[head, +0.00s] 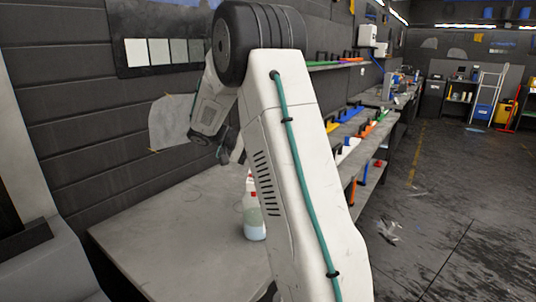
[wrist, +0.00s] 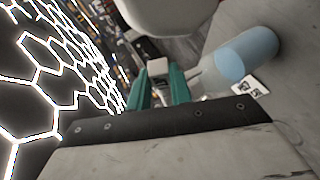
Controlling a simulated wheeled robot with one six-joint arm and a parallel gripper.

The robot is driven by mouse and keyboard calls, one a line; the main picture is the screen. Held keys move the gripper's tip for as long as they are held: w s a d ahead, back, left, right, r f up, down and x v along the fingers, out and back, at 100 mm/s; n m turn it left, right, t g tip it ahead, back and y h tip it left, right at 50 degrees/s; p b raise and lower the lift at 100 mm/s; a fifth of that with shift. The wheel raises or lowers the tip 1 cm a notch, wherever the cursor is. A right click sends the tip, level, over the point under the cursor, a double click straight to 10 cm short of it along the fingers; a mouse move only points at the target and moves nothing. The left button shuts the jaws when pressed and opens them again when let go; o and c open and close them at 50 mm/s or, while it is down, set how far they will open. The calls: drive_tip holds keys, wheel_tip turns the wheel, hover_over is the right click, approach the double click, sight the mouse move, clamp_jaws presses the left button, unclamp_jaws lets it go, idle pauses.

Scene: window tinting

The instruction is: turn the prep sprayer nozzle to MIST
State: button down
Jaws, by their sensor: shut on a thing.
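The prep sprayer is a clear bottle with pale blue liquid (head: 254,217), standing on the grey bench in the head view, its top partly hidden by my arm. In the wrist view the bottle (wrist: 245,55) appears tilted at the right, with a small black-and-white label. Its neck end points toward my gripper (wrist: 158,85). The teal fingers are shut on a small pale grey block at the sprayer's head, which looks like the nozzle (wrist: 158,67). The nozzle's marking cannot be read. My fingers are hidden in the head view.
The grey bench (head: 165,240) is clear around the bottle. A dark wall with a strip of tint samples (head: 160,52) stands behind it. Shelves with colored tools (head: 350,130) run along the wall to the right. Open floor (head: 440,220) lies further right.

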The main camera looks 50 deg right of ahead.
drive_tip(key=g+h, duration=0.1)
drive_tip(key=f+n+g+h, duration=0.1)
drive_tip(key=g, duration=0.1)
drive_tip(key=shift+n+g+h, duration=0.3)
idle(0.4)
drive_tip(key=c, duration=1.2)
unclamp_jaws()
drive_tip(key=shift+c, duration=0.2)
drive_tip(key=shift+w, duration=0.1)
